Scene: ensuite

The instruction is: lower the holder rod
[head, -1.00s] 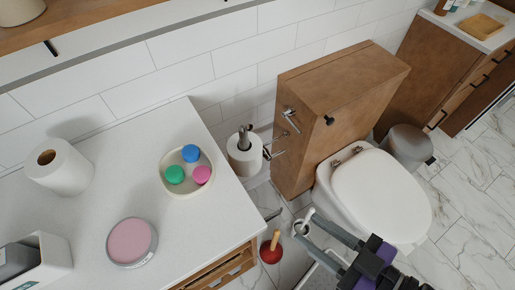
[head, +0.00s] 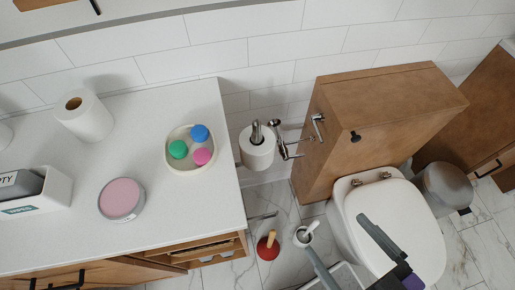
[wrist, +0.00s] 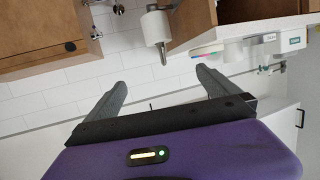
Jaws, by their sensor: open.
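The holder rod (head: 256,132) is a chrome rod whose end sticks up out of a white paper roll (head: 257,156). The roll hangs in the gap between the counter and the wooden cabinet behind the toilet. Chrome holder parts (head: 284,147) run from the roll to the cabinet side. In the wrist view, the roll (wrist: 155,27) and the rod end (wrist: 162,55) show tilted over, above the gap between my fingers. My gripper (head: 337,235) is open and empty, in front of the toilet and apart from the roll. Both fingers also show in the wrist view (wrist: 160,77).
The white counter (head: 120,230) stands left, with a tray of coloured tubs (head: 190,172), a spare roll (head: 84,116) and a pink tin (head: 121,199). The wooden cabinet (head: 385,115) and toilet (head: 385,225) stand right. A plunger (head: 268,246) and brush holder (head: 304,236) are on the floor.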

